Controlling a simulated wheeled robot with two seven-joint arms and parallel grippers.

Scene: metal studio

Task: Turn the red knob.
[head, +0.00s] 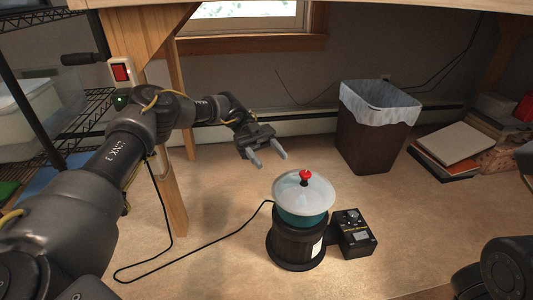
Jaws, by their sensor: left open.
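The small red knob (305,176) sits upright on the centre of a translucent white round lid (297,190). The lid covers a teal and black ribbed round machine (296,240). My left gripper (269,160) is open and empty, with its two grey fingers apart. In the picture it is up and to the left of the knob, not touching it. In the lower right corner, dark parts of my own body show, but I cannot make out the right gripper there.
A black control box (353,233) with small dials stands beside the machine. A black cable (190,255) loops over the floor to the left. A bin with a white liner (375,125) stands behind right. A wooden leg (166,190) rises behind my left arm. Books (450,150) lie at far right.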

